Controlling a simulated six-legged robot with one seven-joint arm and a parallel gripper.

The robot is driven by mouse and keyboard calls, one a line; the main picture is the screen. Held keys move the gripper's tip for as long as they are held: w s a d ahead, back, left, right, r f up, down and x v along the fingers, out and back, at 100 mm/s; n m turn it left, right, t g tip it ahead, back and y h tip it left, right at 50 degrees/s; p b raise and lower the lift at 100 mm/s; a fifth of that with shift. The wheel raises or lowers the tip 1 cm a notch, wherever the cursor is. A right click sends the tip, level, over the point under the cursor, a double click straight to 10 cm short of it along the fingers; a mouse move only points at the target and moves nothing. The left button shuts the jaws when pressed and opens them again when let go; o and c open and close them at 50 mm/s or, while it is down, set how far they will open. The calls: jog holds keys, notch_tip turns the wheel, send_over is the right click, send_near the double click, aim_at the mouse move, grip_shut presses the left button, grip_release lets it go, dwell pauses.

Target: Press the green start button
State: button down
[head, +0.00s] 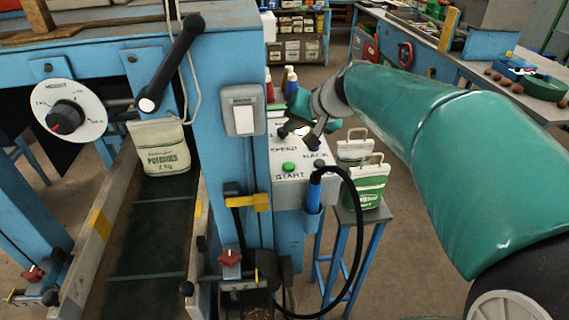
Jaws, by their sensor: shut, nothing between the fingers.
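The green start button (288,167) sits on the sloped face of a pale control box (292,187), just above the word START. My gripper (303,136) is over the upper part of this box, above and slightly right of the button, and apart from it in the picture. Its fingers look small and dark, partly mixed with the panel's own controls. The button is in plain sight. My teal arm comes in from the right and hides part of the area behind it.
A blue-handled tool (314,190) with a black cable hangs at the box's right edge. A blue machine frame (232,130) stands left, with a black lever (172,62) and a potato sack (160,147) on a belt. More sacks (368,180) stand on a stool right.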

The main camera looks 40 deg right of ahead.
aim_at(292, 168)
jog(key=shift+f, duration=4.25)
jog(key=shift+w+a, duration=0.1)
jog(key=shift+f, duration=0.4)
